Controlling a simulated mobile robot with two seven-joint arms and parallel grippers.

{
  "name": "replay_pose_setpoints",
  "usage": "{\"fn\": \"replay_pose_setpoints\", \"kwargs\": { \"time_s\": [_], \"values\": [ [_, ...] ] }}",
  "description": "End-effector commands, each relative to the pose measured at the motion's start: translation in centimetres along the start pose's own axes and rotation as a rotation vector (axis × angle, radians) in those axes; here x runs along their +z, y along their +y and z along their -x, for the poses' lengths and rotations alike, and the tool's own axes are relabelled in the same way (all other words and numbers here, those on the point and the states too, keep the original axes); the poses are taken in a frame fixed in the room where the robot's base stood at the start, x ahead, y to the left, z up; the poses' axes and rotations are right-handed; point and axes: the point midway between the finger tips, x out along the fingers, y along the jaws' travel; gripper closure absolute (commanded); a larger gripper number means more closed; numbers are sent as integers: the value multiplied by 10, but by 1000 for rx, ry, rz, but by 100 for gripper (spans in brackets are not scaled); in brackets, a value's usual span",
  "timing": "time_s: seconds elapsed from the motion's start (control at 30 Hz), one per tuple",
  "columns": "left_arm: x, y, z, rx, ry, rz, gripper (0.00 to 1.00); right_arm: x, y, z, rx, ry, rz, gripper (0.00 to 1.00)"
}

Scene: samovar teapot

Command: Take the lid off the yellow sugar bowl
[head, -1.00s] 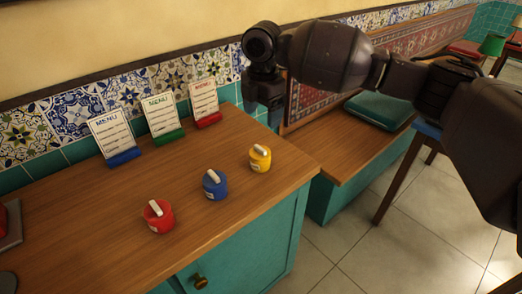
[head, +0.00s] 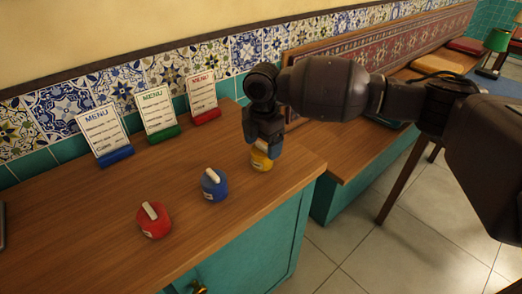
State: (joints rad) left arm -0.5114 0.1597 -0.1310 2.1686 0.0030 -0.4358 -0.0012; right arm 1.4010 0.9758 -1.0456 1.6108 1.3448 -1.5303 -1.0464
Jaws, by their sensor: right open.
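The yellow sugar bowl (head: 261,163) stands on the wooden counter (head: 180,250) near its right edge. My left gripper is not in view.
A blue bowl (head: 214,189) and a red bowl (head: 153,223), both with lids, stand to the left. Menu cards in blue (head: 116,157), green (head: 165,134) and red (head: 207,116) holders stand along the tiled wall.

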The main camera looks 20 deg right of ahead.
Motion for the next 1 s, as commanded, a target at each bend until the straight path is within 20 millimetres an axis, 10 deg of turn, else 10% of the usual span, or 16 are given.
{"fn": "replay_pose_setpoints", "kwargs": {
  "time_s": [0.2, 0.57, 1.0],
  "values": [
    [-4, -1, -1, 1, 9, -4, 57, 0, 0, 2, 5, -1, 0, 23],
    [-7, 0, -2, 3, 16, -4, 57, 0, 0, 2, 4, -1, 0, 77],
    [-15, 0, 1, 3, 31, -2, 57, 0, 1, 26, 9, -4, 0, 77]
  ]
}}
